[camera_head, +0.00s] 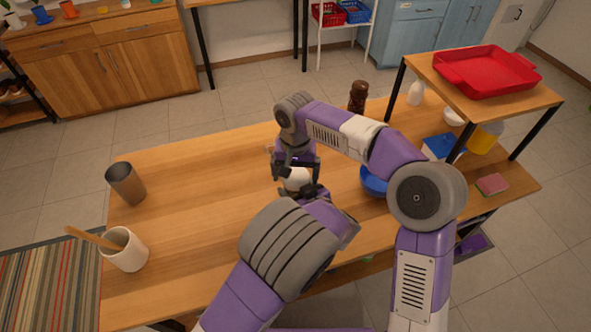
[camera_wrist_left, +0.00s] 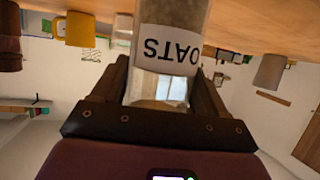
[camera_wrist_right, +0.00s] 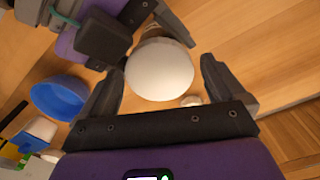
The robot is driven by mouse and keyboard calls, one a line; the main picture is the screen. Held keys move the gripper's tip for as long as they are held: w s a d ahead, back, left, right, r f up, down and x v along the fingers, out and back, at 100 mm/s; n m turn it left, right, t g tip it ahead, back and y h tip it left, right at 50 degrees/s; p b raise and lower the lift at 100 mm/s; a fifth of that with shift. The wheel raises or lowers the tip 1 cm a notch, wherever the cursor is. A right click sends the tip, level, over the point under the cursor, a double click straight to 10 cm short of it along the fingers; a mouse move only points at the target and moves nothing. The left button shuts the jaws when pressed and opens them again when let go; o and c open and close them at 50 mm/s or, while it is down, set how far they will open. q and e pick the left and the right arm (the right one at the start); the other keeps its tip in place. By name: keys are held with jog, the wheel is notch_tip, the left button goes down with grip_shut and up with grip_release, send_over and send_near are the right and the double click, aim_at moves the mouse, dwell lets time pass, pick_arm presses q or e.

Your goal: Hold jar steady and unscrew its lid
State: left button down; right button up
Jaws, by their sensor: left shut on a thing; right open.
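The jar, labelled OATS, stands between my two grippers; in the left wrist view its label (camera_wrist_left: 165,50) appears upside down. My left gripper (camera_head: 303,191) is shut on the jar's body from the near side. The jar's white round lid (camera_wrist_right: 160,70) fills the middle of the right wrist view, and it shows as a white patch in the head view (camera_head: 297,178). My right gripper (camera_head: 296,165) is above the lid, open, with a finger on either side of it. The arms hide much of the jar.
A blue bowl (camera_head: 373,181) is right of the jar, with a dark brown bottle (camera_head: 358,96) behind. A metal cup (camera_head: 126,183) and a white crock (camera_head: 124,250) with a wooden utensil stand at left. A raised shelf with a red tray (camera_head: 487,72) is at right. The left-middle tabletop is clear.

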jog(key=c, duration=1.1)
jog(key=n, duration=0.3)
jog(key=shift+n, duration=0.4)
jog(key=n, duration=0.3)
jog(key=shift+n, duration=0.3)
jog(key=n, duration=0.6)
jog(key=shift+r, duration=0.1)
